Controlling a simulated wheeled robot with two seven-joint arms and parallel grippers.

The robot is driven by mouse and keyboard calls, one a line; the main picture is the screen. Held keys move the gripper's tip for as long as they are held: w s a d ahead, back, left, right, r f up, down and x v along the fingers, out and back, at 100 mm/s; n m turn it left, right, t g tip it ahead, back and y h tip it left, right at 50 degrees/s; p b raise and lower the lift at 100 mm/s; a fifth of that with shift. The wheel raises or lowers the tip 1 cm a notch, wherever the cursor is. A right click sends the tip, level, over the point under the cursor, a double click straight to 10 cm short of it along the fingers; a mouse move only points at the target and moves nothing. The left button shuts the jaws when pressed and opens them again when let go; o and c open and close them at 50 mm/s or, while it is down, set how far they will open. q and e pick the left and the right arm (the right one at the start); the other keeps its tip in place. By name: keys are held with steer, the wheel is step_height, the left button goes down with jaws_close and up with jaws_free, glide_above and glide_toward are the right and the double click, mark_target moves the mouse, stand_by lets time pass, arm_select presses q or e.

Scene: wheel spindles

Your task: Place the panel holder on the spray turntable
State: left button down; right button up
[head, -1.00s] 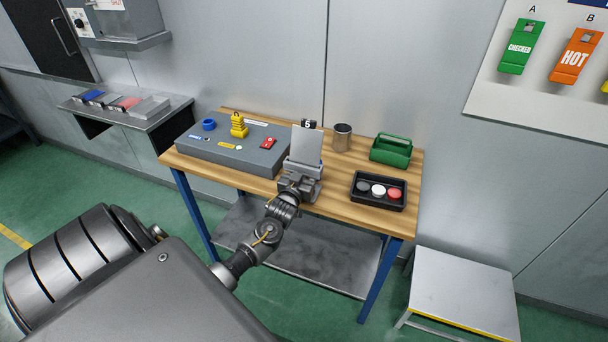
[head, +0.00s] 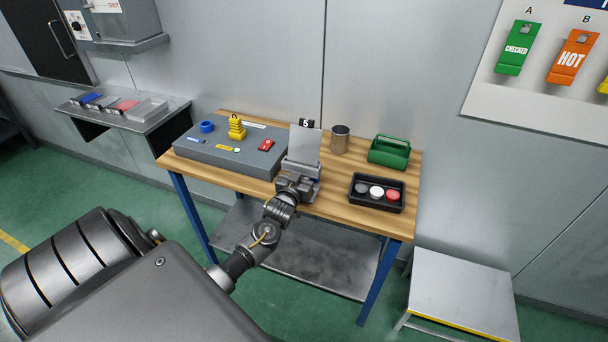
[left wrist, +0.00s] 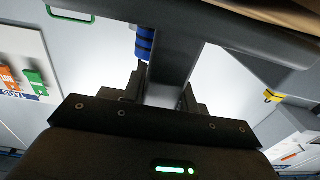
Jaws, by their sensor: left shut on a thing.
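The panel holder (head: 300,168) is a grey piece with a flat pale panel (head: 306,147) standing upright in it, near the middle of the wooden workbench. My left gripper (head: 296,184) is at its near side, shut on it. In the left wrist view a dark grey stem (left wrist: 172,75) of the holder runs up from between the jaws. The gripper hides the holder's lower part, so I cannot tell whether it touches the bench. No spray turntable can be made out. My right gripper is out of view.
On the workbench (head: 345,205), a grey box (head: 225,156) with small coloured items stands left of the holder. A metal cup (head: 340,139), green caddy (head: 390,150) and black tray (head: 377,193) stand right. A low grey table (head: 463,288) is at lower right.

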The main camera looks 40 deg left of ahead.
mark_target(313, 158)
arm_select(q)
steer(key=shift+r, duration=0.55)
steer(key=d+r, duration=0.1)
steer(key=r, duration=0.1)
steer(key=d+r+b, duration=0.1)
steer(key=r, duration=0.1)
steer(key=s+d+r, duration=0.1)
steer(key=d+r, duration=0.1)
steer(key=shift+d+b, duration=0.1)
steer(key=shift+b, duration=0.2)
steer(key=s+d+r+b, duration=0.2)
steer(key=d+r, duration=0.3)
steer(key=d, duration=0.4)
steer(key=shift+s+d, duration=0.15)
steer(key=shift+s, duration=0.2)
steer(key=s+d+m+t+h, duration=0.1)
steer(key=s+d+m+h, duration=0.2)
steer(key=s+d, duration=0.6)
steer(key=shift+s+d+f+m+h+b, duration=0.2)
steer(key=shift+d+f+m+h+b, duration=0.2)
steer(key=shift+d+h, duration=1.1)
steer(key=shift+d, duration=0.1)
